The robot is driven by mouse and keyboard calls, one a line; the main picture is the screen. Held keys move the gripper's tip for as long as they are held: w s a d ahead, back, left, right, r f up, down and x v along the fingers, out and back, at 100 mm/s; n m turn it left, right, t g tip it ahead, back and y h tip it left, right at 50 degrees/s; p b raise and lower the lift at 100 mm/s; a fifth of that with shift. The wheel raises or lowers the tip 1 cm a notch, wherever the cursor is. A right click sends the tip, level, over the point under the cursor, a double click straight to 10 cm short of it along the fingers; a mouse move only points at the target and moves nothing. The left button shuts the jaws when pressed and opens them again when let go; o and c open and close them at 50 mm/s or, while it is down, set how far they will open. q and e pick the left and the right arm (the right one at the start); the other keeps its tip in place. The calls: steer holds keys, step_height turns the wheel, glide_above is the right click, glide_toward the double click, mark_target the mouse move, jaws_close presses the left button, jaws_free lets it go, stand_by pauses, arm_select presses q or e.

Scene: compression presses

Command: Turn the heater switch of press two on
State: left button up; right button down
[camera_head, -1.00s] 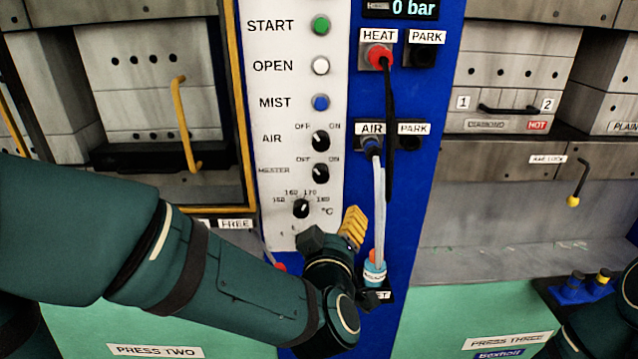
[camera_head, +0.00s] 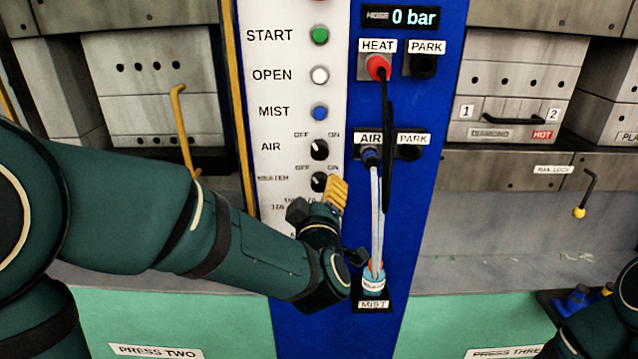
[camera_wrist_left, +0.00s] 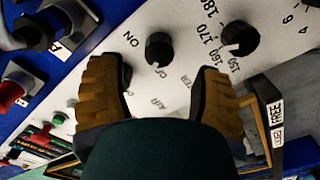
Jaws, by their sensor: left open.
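The heater switch (camera_head: 319,182) is a small black knob on the white control panel, below the AIR knob, with OFF at its upper left and ON at its upper right. In the left wrist view the heater knob (camera_wrist_left: 158,48) shows between the fingers, its white mark seemingly toward the OFF label. My left gripper (camera_head: 318,203) is open just below and in front of the knob, its yellow-padded finger at the knob's lower right. In the left wrist view the open left gripper (camera_wrist_left: 160,88) has nothing between its pads. The gripper partly hides the temperature dial in the head view.
The temperature dial (camera_wrist_left: 240,38) sits close by the heater knob. The AIR knob (camera_head: 319,149) is above. A yellow handle (camera_head: 182,130) is left.

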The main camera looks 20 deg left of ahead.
mark_target(320, 184)
arm_select(q)
steer(key=shift+x, duration=2.65)
jaws_close()
steer(key=shift+r, duration=0.1)
steer(key=m+p, duration=0.2)
steer(key=m, duration=0.1)
steer(key=shift+r, duration=0.15)
steer(key=m+p, duration=0.2)
steer(key=m, duration=0.1)
steer(key=m+p, duration=0.3)
steer(key=m, duration=0.2)
steer(key=shift+d+m, duration=0.1)
steer(key=shift+m, duration=0.3)
steer(key=shift+p, duration=0.3)
